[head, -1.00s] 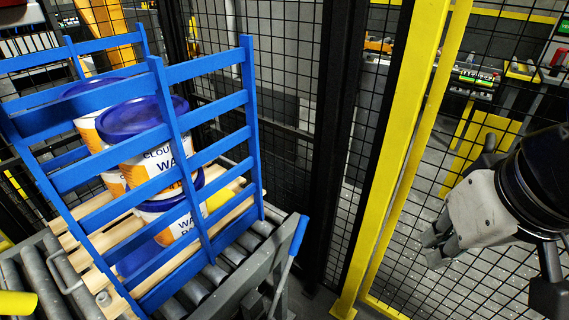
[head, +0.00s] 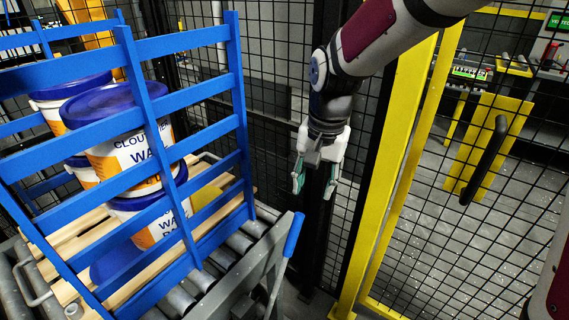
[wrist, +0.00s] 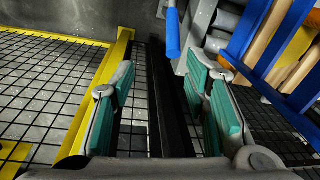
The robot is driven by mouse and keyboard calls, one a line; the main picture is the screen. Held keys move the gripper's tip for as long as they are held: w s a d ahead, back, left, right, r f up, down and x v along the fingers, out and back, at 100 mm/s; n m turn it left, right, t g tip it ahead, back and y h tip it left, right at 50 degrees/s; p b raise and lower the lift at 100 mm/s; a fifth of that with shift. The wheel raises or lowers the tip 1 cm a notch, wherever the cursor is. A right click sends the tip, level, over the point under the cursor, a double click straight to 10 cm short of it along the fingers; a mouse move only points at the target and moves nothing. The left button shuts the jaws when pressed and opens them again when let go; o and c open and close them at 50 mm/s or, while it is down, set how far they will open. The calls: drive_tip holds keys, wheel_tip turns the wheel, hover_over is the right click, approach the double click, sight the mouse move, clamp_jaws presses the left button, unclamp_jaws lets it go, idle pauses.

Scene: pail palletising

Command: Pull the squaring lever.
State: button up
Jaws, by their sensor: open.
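The squaring lever is a grey bar with a blue grip (head: 293,235), standing tilted beside the roller conveyor at lower centre of the head view. Its blue grip (wrist: 173,33) also shows at top centre of the wrist view, beyond the fingertips. My gripper (head: 314,180) points down in front of the mesh fence, above and slightly right of the lever. In the wrist view my gripper (wrist: 160,78) has its two green-padded fingers wide apart with nothing between them. It is apart from the lever.
A blue slatted frame (head: 190,85) stands around several white pails with blue lids (head: 130,145) on a wooden pallet (head: 70,240). Rollers (head: 240,243) lie beneath. A yellow post (head: 395,170) and black mesh fencing stand close right of my gripper. A black handle (head: 485,160) is further right.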

approach(295, 229)
drive_tip(key=shift+m+g, duration=0.3)
drive_tip(key=f, duration=0.3)
drive_tip(key=w+f+b, duration=0.1)
drive_tip(key=f, duration=0.3)
drive_tip(key=w+f+b, duration=0.1)
drive_tip(key=f, duration=0.3)
drive_tip(key=shift+a, duration=0.25)
clamp_jaws()
